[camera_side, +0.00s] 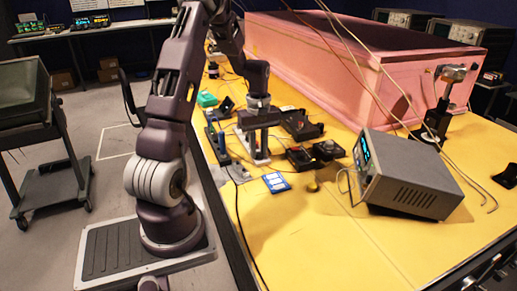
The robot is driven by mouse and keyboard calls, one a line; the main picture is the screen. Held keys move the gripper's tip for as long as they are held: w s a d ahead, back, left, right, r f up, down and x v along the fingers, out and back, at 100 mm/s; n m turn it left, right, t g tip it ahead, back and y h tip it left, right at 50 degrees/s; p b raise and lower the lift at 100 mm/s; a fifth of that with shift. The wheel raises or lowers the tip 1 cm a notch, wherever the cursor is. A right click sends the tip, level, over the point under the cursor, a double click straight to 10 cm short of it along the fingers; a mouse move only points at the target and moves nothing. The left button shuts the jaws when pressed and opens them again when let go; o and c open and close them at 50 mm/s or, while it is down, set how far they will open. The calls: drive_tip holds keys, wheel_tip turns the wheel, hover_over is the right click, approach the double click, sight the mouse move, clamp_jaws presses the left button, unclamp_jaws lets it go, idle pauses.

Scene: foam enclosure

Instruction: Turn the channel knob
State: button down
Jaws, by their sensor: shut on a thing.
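My gripper (256,155) points straight down over the yellow table, among the small devices left of the pink foam enclosure. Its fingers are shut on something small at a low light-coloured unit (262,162). The channel knob is not clearly visible; the fingers cover that spot, and the picture is too small to show its angle.
The yellow table (300,240) is clear at the front. Black boxes (300,124) and black knobbed units (326,150) stand right of my gripper. A grey instrument (408,182) with loose cables sits further right. The pink foam enclosure (340,80) stands behind.

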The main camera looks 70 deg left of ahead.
sight(259, 153)
drive_tip(key=m, duration=0.4)
drive_tip(key=shift+m, duration=0.4)
drive_tip(key=shift+w+m, duration=0.1)
drive_tip(key=shift+m, duration=1.8)
drive_tip(key=c, duration=1.3)
unclamp_jaws()
wheel_tip(259, 153, up, 7)
drive_tip(key=shift+r, duration=0.1)
